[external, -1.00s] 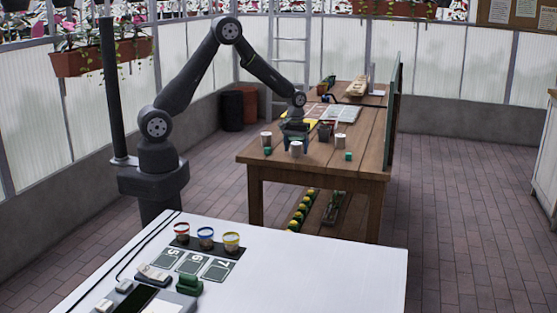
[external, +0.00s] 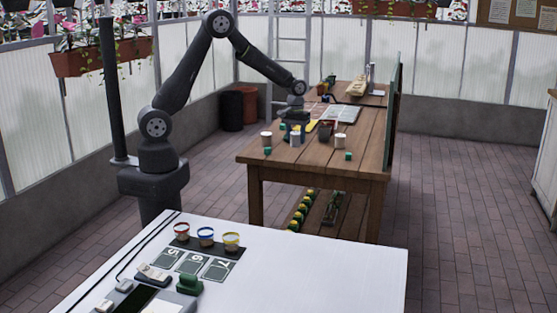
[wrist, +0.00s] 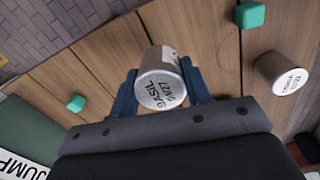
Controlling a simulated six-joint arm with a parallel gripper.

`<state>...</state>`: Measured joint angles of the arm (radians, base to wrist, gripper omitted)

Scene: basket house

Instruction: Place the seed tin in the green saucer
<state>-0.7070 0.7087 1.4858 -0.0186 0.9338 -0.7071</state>
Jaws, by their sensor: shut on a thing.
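A white and grey tin with "BASIL" on its lid (wrist: 158,90) is between the two blue fingers of my gripper (wrist: 160,84) in the wrist view. In the external view my gripper (external: 295,124) is over the wooden table, with the white tin (external: 296,139) at its fingertips. The gripper is shut on this tin. Whether the tin is clear of the tabletop is hard to tell. I cannot pick out a green saucer for sure in either view.
Another labelled tin (wrist: 284,76) stands at the right in the wrist view. White tins (external: 266,139) and (external: 340,142) flank my gripper. Small green cubes (wrist: 250,15) and (wrist: 76,103) lie on the table (external: 300,172). A dark pot (external: 325,129) is close by.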

